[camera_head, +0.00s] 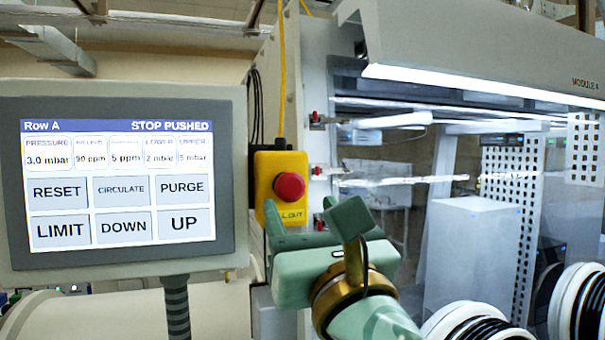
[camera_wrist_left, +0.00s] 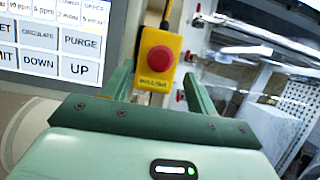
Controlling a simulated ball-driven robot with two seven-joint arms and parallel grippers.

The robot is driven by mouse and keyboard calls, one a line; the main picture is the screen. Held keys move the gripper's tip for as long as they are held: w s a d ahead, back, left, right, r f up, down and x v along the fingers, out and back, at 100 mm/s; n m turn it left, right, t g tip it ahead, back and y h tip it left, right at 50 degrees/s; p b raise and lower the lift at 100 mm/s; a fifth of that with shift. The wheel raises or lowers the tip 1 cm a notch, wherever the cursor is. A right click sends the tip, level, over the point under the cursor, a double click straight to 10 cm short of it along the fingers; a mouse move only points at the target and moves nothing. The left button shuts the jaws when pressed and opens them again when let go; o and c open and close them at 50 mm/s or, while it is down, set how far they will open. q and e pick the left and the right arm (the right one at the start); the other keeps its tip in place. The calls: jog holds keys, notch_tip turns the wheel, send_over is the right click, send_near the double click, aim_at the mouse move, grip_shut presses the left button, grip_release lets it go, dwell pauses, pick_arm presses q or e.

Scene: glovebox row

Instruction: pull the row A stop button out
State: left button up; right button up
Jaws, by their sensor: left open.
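The row A stop button (camera_head: 289,186) is a round red knob on a yellow box (camera_head: 266,170) right of the screen. The screen (camera_head: 117,180) reads "Row A" and "STOP PUSHED". My left gripper (camera_head: 298,212) is open and empty, just below and in front of the button. In the left wrist view the button (camera_wrist_left: 160,57) shows beyond the gap between the two green fingers (camera_wrist_left: 158,75), roughly centred. I see no finger touching it, but the exact distance is hard to tell. My right gripper is not in view.
A yellow cable (camera_head: 281,80) runs up from the box. The clear glovebox front, with small red-tipped clamps (camera_head: 318,118), stands close to the right. Black-and-white ringed glove ports (camera_head: 575,305) are at lower right. The screen's grey frame lies close on the left.

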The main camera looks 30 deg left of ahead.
aim_at(292, 185)
pick_arm(q)
jog(key=x, duration=0.2)
jog(key=p+x, duration=0.1)
jog(key=shift+w+a+r, duration=0.2)
jog(key=shift+r, duration=0.2)
jog(key=shift+w+a, duration=0.25)
jog(key=shift+a, duration=0.1)
jog(key=shift+d, duration=0.1)
grip_shut()
jog(key=shift+s+d+f, duration=0.1)
jog(key=shift+s+d, duration=0.1)
jog(key=shift+d, duration=0.15)
jog(key=shift+s+d, duration=0.3)
jog(key=shift+s, duration=0.05)
jog(key=shift+a, duration=0.1)
jog(key=shift+c, duration=0.5)
grip_release()
jog(key=shift+o, duration=0.5)
jog(key=shift+s+d, duration=0.1)
jog(key=shift+d, duration=0.15)
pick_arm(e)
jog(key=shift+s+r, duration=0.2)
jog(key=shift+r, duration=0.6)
